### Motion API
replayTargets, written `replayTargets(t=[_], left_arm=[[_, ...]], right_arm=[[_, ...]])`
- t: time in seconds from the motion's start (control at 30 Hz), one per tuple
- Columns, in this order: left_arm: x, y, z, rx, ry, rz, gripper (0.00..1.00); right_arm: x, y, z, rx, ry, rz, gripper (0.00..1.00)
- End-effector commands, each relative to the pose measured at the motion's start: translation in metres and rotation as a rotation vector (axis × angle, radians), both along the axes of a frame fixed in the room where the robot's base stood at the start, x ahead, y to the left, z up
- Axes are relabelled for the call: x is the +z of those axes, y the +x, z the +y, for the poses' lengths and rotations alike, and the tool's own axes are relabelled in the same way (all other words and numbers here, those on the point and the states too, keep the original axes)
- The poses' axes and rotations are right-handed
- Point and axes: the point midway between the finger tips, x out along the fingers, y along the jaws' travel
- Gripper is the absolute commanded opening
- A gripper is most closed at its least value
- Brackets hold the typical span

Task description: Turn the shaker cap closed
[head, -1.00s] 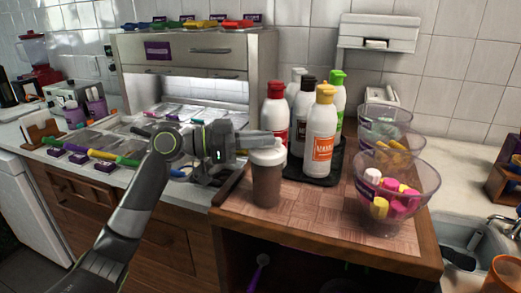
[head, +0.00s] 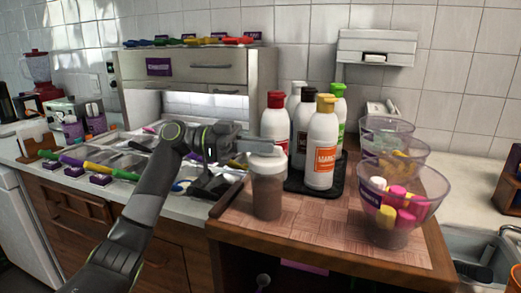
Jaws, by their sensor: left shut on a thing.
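The shaker (head: 267,193) is a clear cup with brown contents and a white cap (head: 268,159). It stands upright near the left front of the wooden counter. My left gripper (head: 262,148) comes in from the left at cap height and is shut on the cap. The fingertips lie against the cap's top and far side, and their exact contact is partly hidden. My right gripper is not in view.
Several sauce bottles (head: 321,146) stand close behind and right of the shaker on a black tray (head: 318,188). Clear bowls (head: 391,236) with toppings line the right side. The counter (head: 318,226) is bare in front. A topping station with colored-handled scoops lies left.

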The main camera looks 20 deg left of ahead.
Motion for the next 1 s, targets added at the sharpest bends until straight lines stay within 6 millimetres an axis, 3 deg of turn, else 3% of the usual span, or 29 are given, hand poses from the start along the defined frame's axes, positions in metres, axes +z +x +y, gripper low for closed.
replayTargets(t=[0.4, 0.93, 0.97, 1.0], left_arm=[[-0.004, 0.002, 0.0, -0.129, 0.005, 0.005, 0.0], [-0.005, 0.002, 0.0, -0.149, 0.008, 0.006, 0.0], [-0.005, 0.002, 0.0, -0.149, 0.008, 0.006, 0.13], [-0.004, 0.002, 0.0, -0.148, 0.007, 0.006, 0.18]], right_arm=[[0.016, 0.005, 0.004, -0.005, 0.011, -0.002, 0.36], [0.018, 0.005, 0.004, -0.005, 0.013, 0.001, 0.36], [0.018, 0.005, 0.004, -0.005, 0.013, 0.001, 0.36], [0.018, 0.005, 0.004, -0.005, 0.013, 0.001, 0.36]])
